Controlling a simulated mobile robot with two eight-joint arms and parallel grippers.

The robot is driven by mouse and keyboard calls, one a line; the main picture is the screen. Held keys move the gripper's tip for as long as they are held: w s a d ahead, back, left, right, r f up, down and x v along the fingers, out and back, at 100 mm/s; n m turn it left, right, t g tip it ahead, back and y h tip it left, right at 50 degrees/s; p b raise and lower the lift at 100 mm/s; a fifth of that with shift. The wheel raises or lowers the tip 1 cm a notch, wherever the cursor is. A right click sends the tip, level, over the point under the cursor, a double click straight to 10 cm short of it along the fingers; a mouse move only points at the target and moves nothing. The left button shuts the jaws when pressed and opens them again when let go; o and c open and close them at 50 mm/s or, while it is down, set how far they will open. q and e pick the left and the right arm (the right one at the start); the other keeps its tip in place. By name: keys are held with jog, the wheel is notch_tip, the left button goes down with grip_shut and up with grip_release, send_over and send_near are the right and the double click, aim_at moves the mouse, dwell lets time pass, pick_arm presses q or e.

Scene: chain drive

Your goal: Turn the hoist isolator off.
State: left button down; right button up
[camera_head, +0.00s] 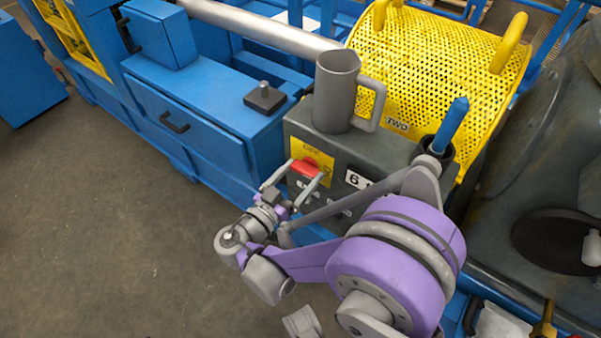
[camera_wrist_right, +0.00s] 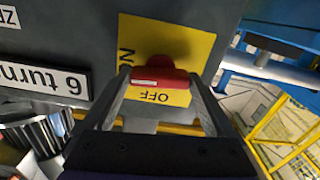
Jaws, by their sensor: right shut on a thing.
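The hoist isolator is a red handle (camera_head: 305,166) on a yellow plate (camera_head: 318,150) on the front of a dark grey box. In the right wrist view the red handle (camera_wrist_right: 160,78) lies crosswise over the plate (camera_wrist_right: 200,45). The word OFF shows upside down just below it, and part of another word, ending in N, shows to its left. My right gripper (camera_head: 306,169) is shut on the handle, with one finger at each end of it. The handle's white mark is at its left end in that view. My left gripper is not in view.
A grey mug (camera_head: 336,90) stands on top of the grey box (camera_head: 300,121), near a blue-handled tool (camera_head: 455,125). A yellow perforated guard (camera_head: 430,55) is behind. The floor (camera_head: 110,220) at left is clear.

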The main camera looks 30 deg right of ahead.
jog(key=n, duration=0.4)
jog(key=shift+p, duration=0.35)
jog(key=n, duration=0.4)
jog(key=shift+n, duration=0.4)
jog(key=n, duration=0.4)
jog(key=shift+p, duration=0.3)
jog(key=shift+n, duration=2.1)
jog(key=o, duration=1.1)
jog(key=shift+c, duration=0.2)
